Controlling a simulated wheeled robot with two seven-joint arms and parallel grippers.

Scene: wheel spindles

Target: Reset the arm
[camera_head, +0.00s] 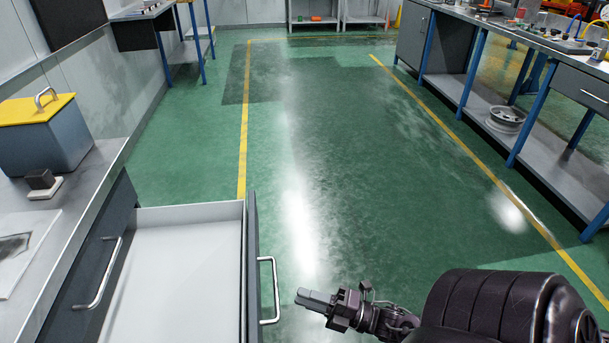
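My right gripper (315,299) shows at the bottom, right of the open drawer's handle, with its fingers pointing left. The fingers look close together from this side, but whether there is a gap between them is not clear. No held object shows. My black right arm (497,305) fills the bottom right corner. My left arm and gripper are not in view.
An empty white drawer (180,265) stands open at the lower left, its handle (272,290) near my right gripper. A yellow-lidded box (42,135) stands on the left counter. A wheel rim (505,119) lies on the right bench's lower shelf. The green floor (330,170) between is clear.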

